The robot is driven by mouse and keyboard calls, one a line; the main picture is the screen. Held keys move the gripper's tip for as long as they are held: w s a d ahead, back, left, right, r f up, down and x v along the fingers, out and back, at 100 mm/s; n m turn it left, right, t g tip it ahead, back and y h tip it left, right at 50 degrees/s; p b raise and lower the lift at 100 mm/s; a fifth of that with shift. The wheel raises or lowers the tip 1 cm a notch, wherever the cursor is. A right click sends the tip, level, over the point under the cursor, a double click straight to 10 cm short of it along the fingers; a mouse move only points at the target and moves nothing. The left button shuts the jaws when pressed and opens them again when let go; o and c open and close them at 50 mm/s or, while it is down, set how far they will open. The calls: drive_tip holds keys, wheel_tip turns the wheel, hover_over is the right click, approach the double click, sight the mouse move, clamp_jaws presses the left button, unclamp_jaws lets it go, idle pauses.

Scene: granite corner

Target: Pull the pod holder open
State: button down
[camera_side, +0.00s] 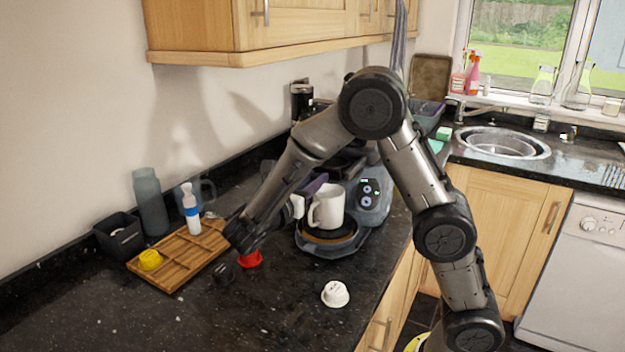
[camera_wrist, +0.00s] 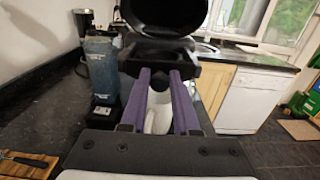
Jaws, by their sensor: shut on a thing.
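The coffee machine (camera_side: 372,180) stands on the dark counter, partly hidden by my arm; its blue-grey body also shows in the wrist view (camera_wrist: 102,70). In the wrist view its black lid (camera_wrist: 165,14) is raised above the black pod holder (camera_wrist: 192,72). My gripper (camera_wrist: 162,78) has purple fingers shut on the dark front grip of the pod holder. In the side view my gripper (camera_side: 316,184) is at the machine's front, just above a white mug (camera_side: 327,208) on the drip tray (camera_side: 328,241). How far the holder is out cannot be told.
A white pod (camera_side: 335,294) and a red pod (camera_side: 250,259) are on the counter before the machine. A wooden tray (camera_side: 180,262) with a yellow pod (camera_side: 150,260) and a bottle (camera_side: 191,212) lies left. The wall cupboard (camera_side: 290,30) hangs above. The front right counter is clear.

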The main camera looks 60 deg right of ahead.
drive_tip(key=shift+a, duration=0.1)
idle(0.8)
drive_tip(key=a, duration=0.7)
drive_tip(key=shift+a, duration=0.35)
drive_tip(key=c, duration=0.6)
unclamp_jaws()
drive_tip(key=shift+c, duration=0.2)
drive_tip(key=a, duration=0.7)
drive_tip(key=shift+a, duration=0.25)
